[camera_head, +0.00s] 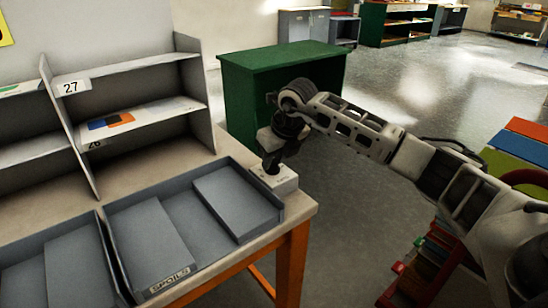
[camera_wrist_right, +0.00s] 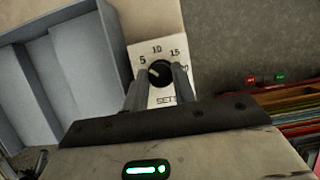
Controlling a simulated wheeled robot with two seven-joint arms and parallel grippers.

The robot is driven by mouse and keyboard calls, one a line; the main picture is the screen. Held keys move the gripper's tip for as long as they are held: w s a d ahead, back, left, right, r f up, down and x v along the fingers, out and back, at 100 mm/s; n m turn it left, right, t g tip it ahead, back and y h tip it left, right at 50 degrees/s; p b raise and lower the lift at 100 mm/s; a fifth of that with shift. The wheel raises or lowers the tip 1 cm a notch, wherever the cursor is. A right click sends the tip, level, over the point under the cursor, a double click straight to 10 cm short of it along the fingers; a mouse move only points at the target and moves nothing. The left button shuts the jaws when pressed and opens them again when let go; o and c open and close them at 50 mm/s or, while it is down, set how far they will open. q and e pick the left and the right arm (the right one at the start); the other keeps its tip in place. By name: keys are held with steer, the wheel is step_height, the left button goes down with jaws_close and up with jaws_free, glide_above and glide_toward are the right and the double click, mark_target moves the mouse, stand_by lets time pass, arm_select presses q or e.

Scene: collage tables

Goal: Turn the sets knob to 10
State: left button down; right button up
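The sets knob (camera_wrist_right: 159,72) is a round black dial on a white plate (camera_wrist_right: 166,99) marked 5, 10 and 15, with partly hidden lettering below. Its pale mark points up and left, toward the 5. In the head view the white knob box (camera_head: 284,182) sits at the table's right corner. My right gripper (camera_head: 272,165) points down just over it. In the right wrist view the fingers (camera_wrist_right: 160,75) stand apart on either side of the knob, with small gaps visible; contact is not clear. My left gripper is not in view.
A grey tray with dividers, labelled "spools" (camera_head: 170,280), lies left of the box. A grey shelf (camera_head: 130,75) stands behind it. A green cabinet (camera_head: 285,60) stands beyond the table. Red and green buttons (camera_wrist_right: 265,78) show at right in the wrist view.

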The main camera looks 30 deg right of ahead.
steer(key=shift+m, duration=0.4)
steer(key=m+h, duration=0.1)
steer(key=m, duration=0.1)
steer(key=shift+a+m, duration=0.1)
steer(key=shift+m, duration=0.3)
steer(key=m+h, duration=0.1)
steer(key=m, duration=0.1)
steer(key=m+g+h, duration=0.1)
steer(key=m, duration=0.2)
steer(key=shift+w+a, duration=0.1)
steer(key=shift+m, duration=0.3)
steer(key=o, duration=1)
steer(key=shift+r, duration=0.1)
